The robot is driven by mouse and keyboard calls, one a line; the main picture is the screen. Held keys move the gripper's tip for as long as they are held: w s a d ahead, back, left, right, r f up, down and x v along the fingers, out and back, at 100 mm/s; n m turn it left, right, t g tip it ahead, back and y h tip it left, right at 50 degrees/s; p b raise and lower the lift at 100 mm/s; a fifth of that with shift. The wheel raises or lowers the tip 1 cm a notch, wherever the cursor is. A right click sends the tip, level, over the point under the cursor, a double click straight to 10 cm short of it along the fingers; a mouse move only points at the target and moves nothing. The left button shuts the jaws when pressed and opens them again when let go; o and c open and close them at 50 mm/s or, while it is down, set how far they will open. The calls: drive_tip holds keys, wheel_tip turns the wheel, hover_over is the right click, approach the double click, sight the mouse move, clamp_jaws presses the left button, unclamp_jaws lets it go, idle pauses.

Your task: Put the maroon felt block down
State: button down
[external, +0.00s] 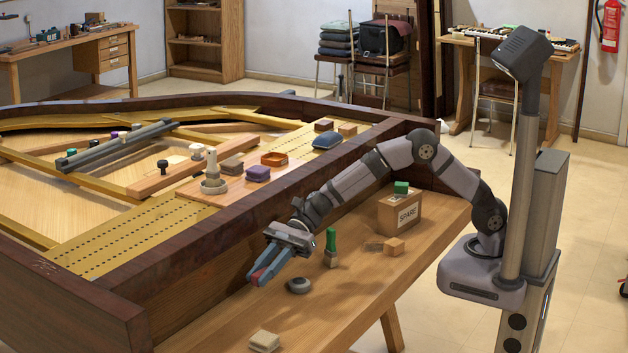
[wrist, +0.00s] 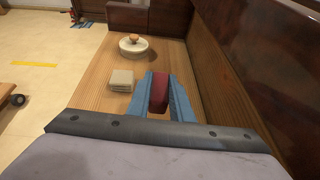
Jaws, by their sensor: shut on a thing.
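The maroon felt block (wrist: 158,92) is held between the two blue fingers of my gripper (wrist: 167,97) in the wrist view. In the external view my gripper (external: 262,275) is shut on the block, of which a small reddish part (external: 260,272) shows at the fingertips. My gripper is above the wooden bench (external: 205,313), close to the dark piano side. The gap between the block and the bench cannot be judged exactly. The fingers hide the block's sides.
A cream block (external: 264,341) lies on the bench, also left of my fingers in the wrist view (wrist: 122,80). A grey round thing (external: 299,285), a green-handled brush (external: 331,247), a wooden cube (external: 394,246) and the SPARE box (external: 400,214) stand to the right. The piano wall (wrist: 232,62) is close by.

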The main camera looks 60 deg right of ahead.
drive_tip(key=r, duration=0.4)
drive_tip(key=d+r, duration=0.1)
drive_tip(key=r, duration=0.1)
drive_tip(key=shift+w, duration=0.3)
drive_tip(key=shift+s+d+r+p, duration=0.35)
drive_tip(key=shift+s+d+r, duration=0.45)
drive_tip(key=shift+d, duration=0.2)
drive_tip(key=s+d+f, duration=0.2)
drive_tip(key=s+d, duration=0.2)
drive_tip(key=g, duration=0.1)
hover_over(326, 313)
drive_tip(key=shift+n, duration=0.4)
wheel_tip(326, 313, down, 6)
drive_tip(key=shift+r, duration=0.25)
drive_tip(key=shift+f, duration=0.1)
drive_tip(key=shift+f+b, duration=0.9)
drive_tip(key=shift+f, duration=4)
